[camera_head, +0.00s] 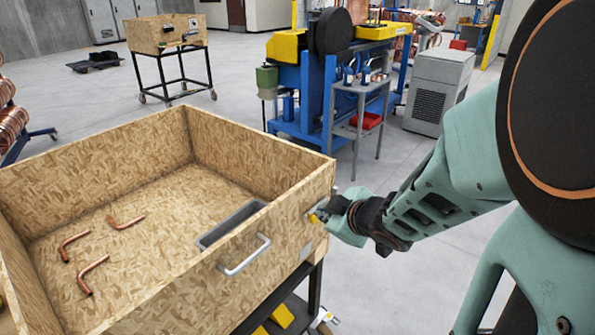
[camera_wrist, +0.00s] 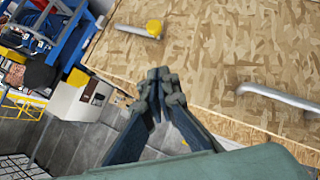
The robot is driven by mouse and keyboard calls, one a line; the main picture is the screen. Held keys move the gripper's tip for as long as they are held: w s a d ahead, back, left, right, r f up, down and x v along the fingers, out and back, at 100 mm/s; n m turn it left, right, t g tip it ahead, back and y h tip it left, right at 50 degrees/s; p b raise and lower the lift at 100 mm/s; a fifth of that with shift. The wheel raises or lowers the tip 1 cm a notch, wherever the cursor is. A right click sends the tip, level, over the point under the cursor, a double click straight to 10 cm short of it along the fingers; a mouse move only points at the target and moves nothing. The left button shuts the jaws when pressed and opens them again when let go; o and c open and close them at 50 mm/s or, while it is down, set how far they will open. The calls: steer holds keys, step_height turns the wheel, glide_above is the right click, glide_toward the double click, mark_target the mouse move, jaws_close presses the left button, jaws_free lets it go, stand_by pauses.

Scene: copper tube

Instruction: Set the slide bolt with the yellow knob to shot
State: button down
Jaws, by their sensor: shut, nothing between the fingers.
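The slide bolt shows in the wrist view as a short metal rod (camera_wrist: 133,31) with a yellow knob (camera_wrist: 154,28) at one end, on the face of the wooden crate. In the head view the yellow knob (camera_head: 313,218) is small and partly hidden by my gripper (camera_head: 335,209), which is at the crate's right end. In the wrist view my gripper (camera_wrist: 162,76) has its fingertips together with nothing between them. They are below the knob in the picture and apart from it. I cannot tell whether the bolt is shot or drawn.
The open wooden crate (camera_head: 77,160) holds several bent copper tubes (camera_head: 125,220) and a grey tray (camera_head: 232,224). A metal handle (camera_head: 245,256) sticks out from the same face, and also shows in the wrist view (camera_wrist: 278,97). Floor right of the crate is clear around my arm.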

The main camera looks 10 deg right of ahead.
mark_target(315, 216)
steer(key=b+x, duration=0.2)
steer(key=x, duration=0.1)
steer(key=d+f+b+x, duration=0.1)
steer(key=b+x, duration=0.1)
steer(key=x, duration=0.2)
steer(key=b+x, duration=0.2)
steer(key=x, duration=0.2)
steer(key=shift+s+d+f+b, duration=0.2)
steer(key=shift+s+d+b, duration=0.05)
steer(key=shift+s+b, duration=0.1)
steer(key=shift+w+d+f, duration=0.3)
steer(key=shift+f, duration=0.1)
steer(key=w+d+p, duration=0.2)
steer(key=w+d, duration=0.1)
steer(key=shift+w+d, duration=0.1)
steer(key=shift+r, duration=0.1)
